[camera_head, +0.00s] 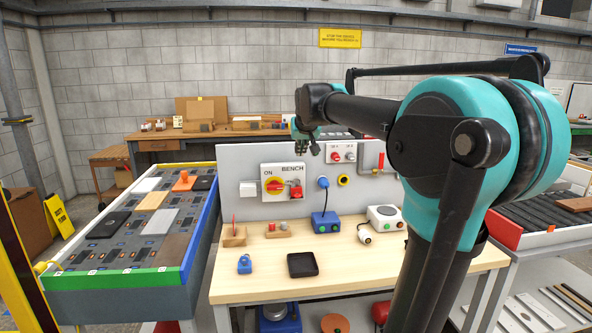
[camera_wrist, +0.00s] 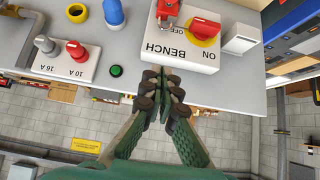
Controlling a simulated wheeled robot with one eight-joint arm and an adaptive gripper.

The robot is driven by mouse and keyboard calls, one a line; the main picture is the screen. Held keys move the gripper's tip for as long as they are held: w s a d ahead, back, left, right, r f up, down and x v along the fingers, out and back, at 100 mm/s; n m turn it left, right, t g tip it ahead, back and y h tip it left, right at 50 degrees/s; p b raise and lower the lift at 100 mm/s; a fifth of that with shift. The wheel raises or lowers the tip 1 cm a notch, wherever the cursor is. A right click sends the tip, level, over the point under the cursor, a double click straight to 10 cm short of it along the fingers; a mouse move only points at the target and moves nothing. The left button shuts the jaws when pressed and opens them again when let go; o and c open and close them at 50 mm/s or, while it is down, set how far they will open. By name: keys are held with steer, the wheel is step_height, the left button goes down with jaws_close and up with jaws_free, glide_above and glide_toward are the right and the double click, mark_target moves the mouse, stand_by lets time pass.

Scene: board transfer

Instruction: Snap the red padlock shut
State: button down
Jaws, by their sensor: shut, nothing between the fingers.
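The red padlock (camera_head: 296,193) hangs at the right side of the white BENCH switch box (camera_head: 283,173) on the upright grey panel. In the wrist view the padlock (camera_wrist: 168,7) is at the top edge, partly cut off, beside the red rotary handle (camera_wrist: 205,27) on its yellow disc. I cannot tell whether its shackle is seated. My gripper (camera_head: 308,147) is near the panel's top edge, above the switch box and apart from the padlock. In the wrist view the gripper's fingers (camera_wrist: 162,84) are together and empty, just off the box's BENCH edge.
A blue plug (camera_head: 323,183) and yellow-ringed button (camera_head: 343,180) sit below. The wooden bench top (camera_head: 340,270) holds a black tray (camera_head: 302,265) and small fixtures.

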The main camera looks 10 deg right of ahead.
glide_above(296, 178)
steer(key=s, duration=0.2)
step_height(296, 178, down, 7)
steer(key=shift+w, duration=0.1)
steer(key=shift+s+f, duration=0.2)
steer(key=shift+f, duration=1.7)
